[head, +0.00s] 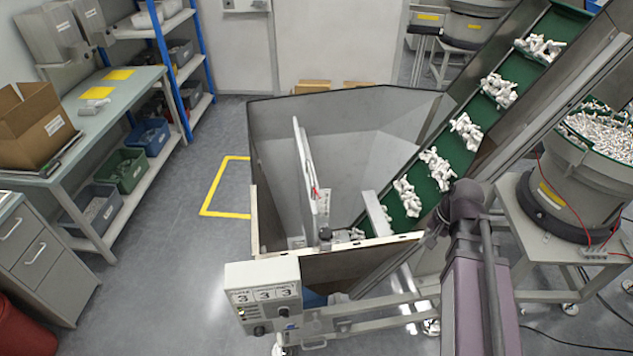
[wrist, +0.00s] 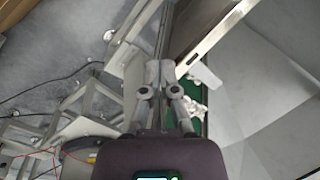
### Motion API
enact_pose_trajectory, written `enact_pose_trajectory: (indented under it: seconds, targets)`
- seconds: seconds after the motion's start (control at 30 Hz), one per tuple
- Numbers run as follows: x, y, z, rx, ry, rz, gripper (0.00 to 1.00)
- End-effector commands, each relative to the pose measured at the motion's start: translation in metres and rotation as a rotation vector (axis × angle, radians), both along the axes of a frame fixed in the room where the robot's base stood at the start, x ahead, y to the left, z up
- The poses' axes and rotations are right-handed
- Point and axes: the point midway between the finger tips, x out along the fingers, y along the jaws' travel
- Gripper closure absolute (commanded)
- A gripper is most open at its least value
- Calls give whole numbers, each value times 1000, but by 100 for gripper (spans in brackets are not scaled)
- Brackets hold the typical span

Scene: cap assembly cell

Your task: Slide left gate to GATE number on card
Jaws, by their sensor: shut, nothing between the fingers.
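The left gate looks like the tall pale plate (head: 307,180) standing inside the hopper, with a small red mark on its right face and a dark knob (head: 325,234) at its near end. A shorter pale plate (head: 377,213) stands right of it beside the belt; a pale plate end also shows in the wrist view (wrist: 206,75). The card (head: 265,295) on the box at the front shows three digits that look like 3; its labels are too small to read. My gripper (head: 437,226) is at the hopper's front right, apart from the left plate. Its fingers (wrist: 160,68) are shut and empty.
The grey hopper (head: 350,112) has a raised rim around the plates. A green belt (head: 468,152) carrying white parts climbs to the upper right. A bowl feeder (head: 555,200) stands on the right.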

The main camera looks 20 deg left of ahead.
Motion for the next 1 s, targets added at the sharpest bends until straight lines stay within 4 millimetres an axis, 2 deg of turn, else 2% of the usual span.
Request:
enact_pose_trajectory:
  seconds: [0.03,0.2,0.5,0.6,0.8,1.0]
  targets:
    - [13,16,4,49,20,-52,100]
    - [37,72,20,220,127,-254,100]
    - [71,167,59,474,435,-574,100]
    - [79,193,73,533,550,-658,100]
    - [87,227,94,594,726,-762,100]
    - [88,238,101,610,791,-797,100]
